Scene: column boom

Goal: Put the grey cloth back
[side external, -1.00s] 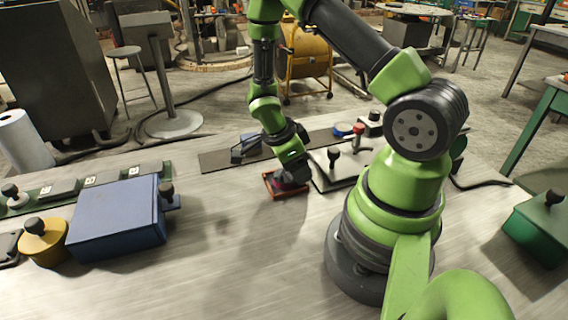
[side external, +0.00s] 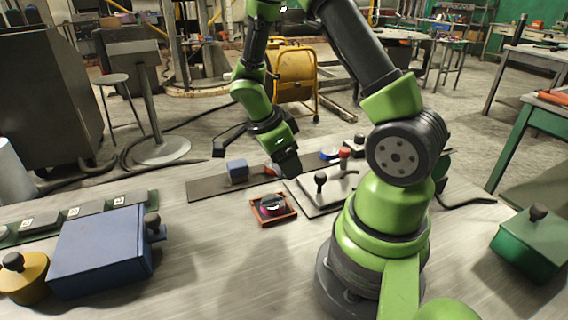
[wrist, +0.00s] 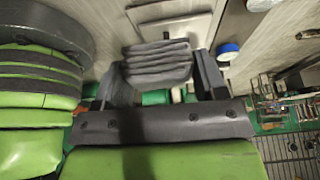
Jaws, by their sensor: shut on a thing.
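My gripper (side external: 286,164) is above the work table, up and to the right of a small red-brown tray (side external: 289,214). In the wrist view my gripper (wrist: 162,80) is shut on a folded, ribbed grey cloth (wrist: 157,62) held between its two fingers. In the side view the cloth cannot be told apart from the dark gripper. The tray holds a small dark item with a pink part (side external: 272,205).
A dark mat (side external: 207,187) with a blue block (side external: 237,170) lies behind the tray. A blue box (side external: 100,250) stands left.

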